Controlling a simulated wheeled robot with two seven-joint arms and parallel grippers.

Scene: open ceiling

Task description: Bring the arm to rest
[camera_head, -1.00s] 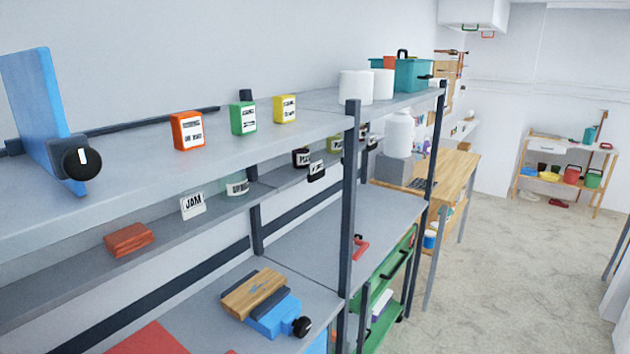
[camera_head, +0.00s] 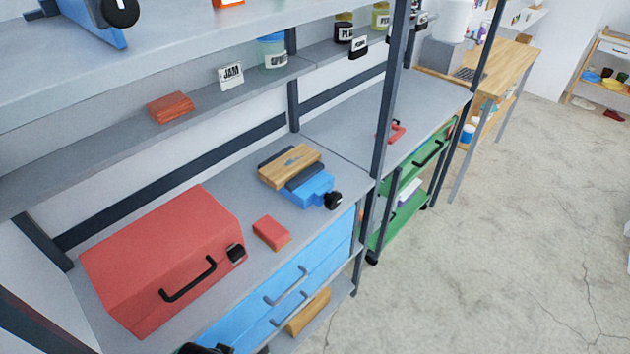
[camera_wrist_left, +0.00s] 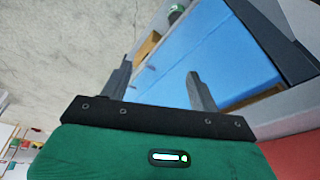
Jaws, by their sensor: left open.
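My left gripper (camera_wrist_left: 160,68) is open in the left wrist view, with its two dark fingers apart and nothing between them. Beyond the fingers are the blue drawer fronts (camera_wrist_left: 200,45) of the shelf unit and the pale floor. In the head view, a dark shape (camera_head: 205,348) at the bottom edge is cut off, and I cannot tell if it is part of my left arm. My right gripper is not in view.
A red toolbox (camera_head: 150,260), a red block (camera_head: 271,233) and a blue vise (camera_head: 305,190) stand on the shelf unit above the blue drawers (camera_head: 285,290). A dark shelf post (camera_head: 388,100) rises beside them. The floor (camera_head: 480,270) at the right is clear.

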